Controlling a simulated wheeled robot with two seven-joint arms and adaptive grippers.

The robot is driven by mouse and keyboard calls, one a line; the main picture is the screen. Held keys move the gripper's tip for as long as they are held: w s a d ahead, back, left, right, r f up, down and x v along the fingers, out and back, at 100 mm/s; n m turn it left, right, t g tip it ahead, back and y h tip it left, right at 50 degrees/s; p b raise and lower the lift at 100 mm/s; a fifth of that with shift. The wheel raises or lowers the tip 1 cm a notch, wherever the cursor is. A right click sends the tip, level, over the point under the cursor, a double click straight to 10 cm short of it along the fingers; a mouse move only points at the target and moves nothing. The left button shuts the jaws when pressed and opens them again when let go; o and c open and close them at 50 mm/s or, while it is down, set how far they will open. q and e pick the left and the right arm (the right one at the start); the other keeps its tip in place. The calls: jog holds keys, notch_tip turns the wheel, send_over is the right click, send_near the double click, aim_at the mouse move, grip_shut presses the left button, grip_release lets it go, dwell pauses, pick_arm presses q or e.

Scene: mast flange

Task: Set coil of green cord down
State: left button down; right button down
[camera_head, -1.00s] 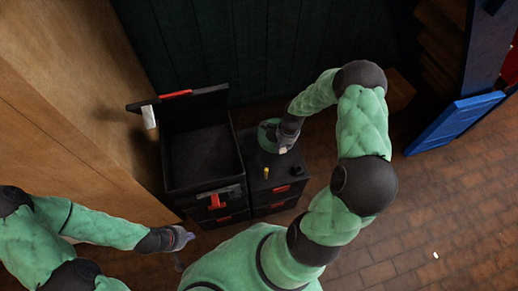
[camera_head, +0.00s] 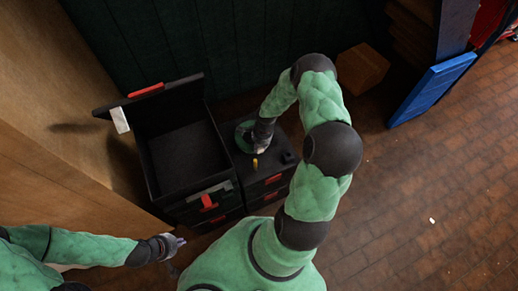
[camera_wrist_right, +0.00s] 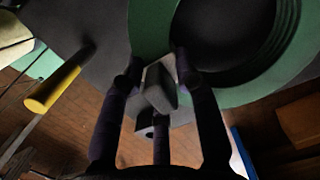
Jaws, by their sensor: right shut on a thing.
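The coil of green cord (camera_head: 242,136) is a dark green ring at the back of the black closed case top (camera_head: 276,166). In the right wrist view the coil (camera_wrist_right: 218,97) fills the upper right. My right gripper (camera_head: 261,143) is at the coil's right side, shut on it. In the wrist view its fingers (camera_wrist_right: 156,78) are at the ring's near edge, with a grey block between them. I cannot tell whether the coil rests fully on the case. My left gripper (camera_head: 181,242) is at lower left, away from the coil; its opening is too small to tell.
A yellow-handled tool (camera_head: 255,163) stands on the case near the coil, also in the wrist view (camera_wrist_right: 54,89). An open, apparently empty black toolbox (camera_head: 184,158) adjoins on the left. A cardboard box (camera_head: 361,69) and blue panel (camera_head: 432,88) stand right of my arm.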

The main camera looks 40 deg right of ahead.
jog(key=shift+f, duration=1.05)
jog(key=shift+f+b, duration=0.15)
jog(key=shift+b, duration=0.25)
jog(key=c, duration=0.9)
grip_release()
jog(key=shift+r+p, duration=0.35)
jog(key=shift+r, duration=0.05)
jog(key=r+p, duration=0.1)
jog(key=r, duration=0.2)
jog(key=r+p, duration=0.1)
jog(key=r, duration=0.3)
jog(key=d+r+p, duration=0.1)
jog(key=r+p, duration=0.1)
jog(key=r, duration=0.2)
jog(key=shift+s+d+r, duration=0.1)
jog(key=shift+s+r, duration=0.1)
jog(key=shift+s, duration=0.2)
